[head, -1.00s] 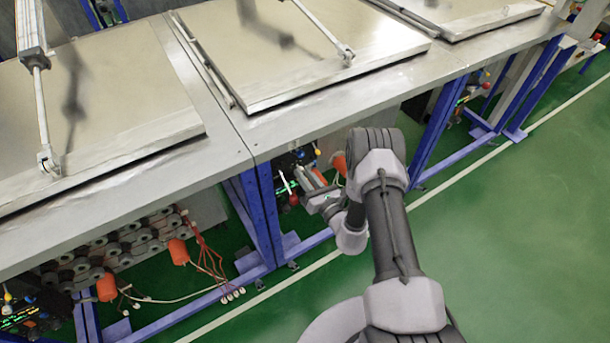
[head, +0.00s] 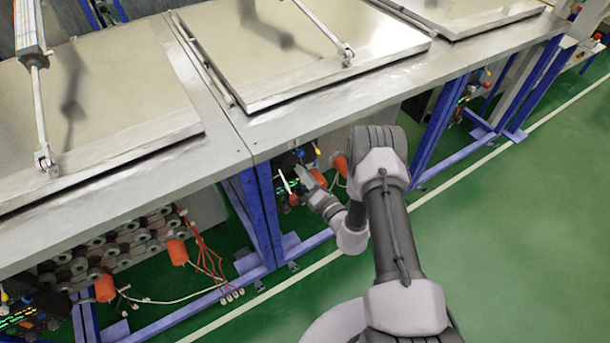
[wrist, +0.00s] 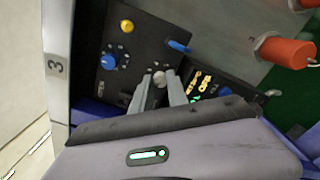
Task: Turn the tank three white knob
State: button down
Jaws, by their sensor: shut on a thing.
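The tank three panel (wrist: 125,50) is dark and shows in the wrist view beside a plate marked 3 (wrist: 58,68). The small white knob (wrist: 159,76) sits at the lower part of this panel. My gripper (wrist: 160,84) has a finger on each side of the knob and is shut on it. The fingers partly hide the knob and the panel below it. In the head view my gripper (head: 306,183) reaches under the bench at the middle tank, and the knob is too small to make out there.
A blue knob (wrist: 109,62), a yellow button (wrist: 127,26) and a blue lever (wrist: 178,46) are close by on the panel. An orange cylinder (wrist: 285,49) is to the right. A blue leg (head: 266,215) stands left of my gripper. Green floor is open at right.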

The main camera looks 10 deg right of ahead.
jog(key=m, duration=2.5)
jog(key=shift+f+m, duration=0.15)
jog(key=shift+m, duration=0.15)
dwell(0.4)
jog(key=c, duration=1.3)
grip_release()
jog(key=p+v, duration=0.3)
jog(key=v, duration=1.4)
jog(key=shift+s+p, duration=0.25)
jog(key=shift+p, duration=0.15)
